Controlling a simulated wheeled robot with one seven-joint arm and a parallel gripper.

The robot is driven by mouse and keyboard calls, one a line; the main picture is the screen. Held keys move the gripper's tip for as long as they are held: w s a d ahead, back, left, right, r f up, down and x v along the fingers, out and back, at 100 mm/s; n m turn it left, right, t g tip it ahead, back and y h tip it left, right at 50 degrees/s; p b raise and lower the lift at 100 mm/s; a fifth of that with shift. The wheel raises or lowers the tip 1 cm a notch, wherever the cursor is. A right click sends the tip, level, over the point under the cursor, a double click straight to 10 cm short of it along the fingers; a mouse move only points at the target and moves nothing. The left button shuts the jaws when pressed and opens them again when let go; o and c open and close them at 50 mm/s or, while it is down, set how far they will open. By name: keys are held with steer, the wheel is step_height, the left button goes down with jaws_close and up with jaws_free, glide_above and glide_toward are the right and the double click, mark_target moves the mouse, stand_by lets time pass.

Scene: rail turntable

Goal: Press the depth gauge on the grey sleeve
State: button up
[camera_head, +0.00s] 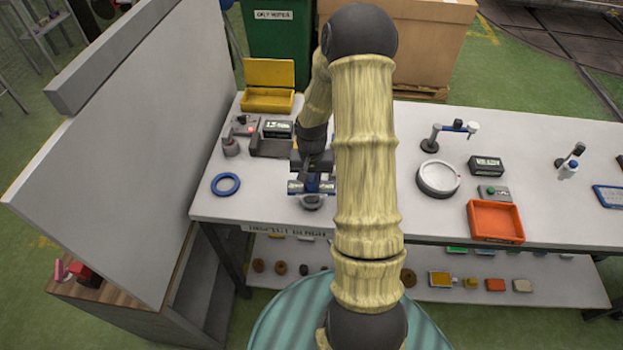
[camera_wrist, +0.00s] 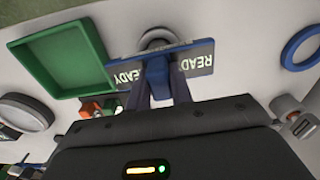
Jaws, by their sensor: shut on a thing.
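My gripper (camera_head: 313,174) is shut on the blue depth gauge (camera_head: 297,187) near the bench's front edge. In the wrist view the fingers (camera_wrist: 158,84) close on the gauge's blue body (camera_wrist: 156,67), and its crossbar has a dark READY plate on each side. The grey sleeve (camera_head: 311,203) is a short round piece on the bench. It shows just beyond the crossbar in the wrist view (camera_wrist: 158,36), partly covered by the gauge. The gauge is at or just above the sleeve; I cannot tell whether they touch.
A blue ring (camera_head: 225,184) lies to the left. A yellow open box (camera_head: 267,99) and small devices stand behind it. A round grey dish (camera_head: 438,178) and an orange tray (camera_head: 495,222) are to the right. A green tray (camera_wrist: 66,58) shows in the wrist view. A grey panel (camera_head: 130,130) borders the left.

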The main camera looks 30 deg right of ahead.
steer(key=shift+s+f+b, duration=0.1)
steer(key=shift+f+b, duration=0.25)
steer(key=shift+f, duration=0.25)
stand_by(1.9)
steer(key=shift+r+p, duration=2.85)
steer(key=shift+r, duration=0.75)
steer(key=shift+f, duration=0.1)
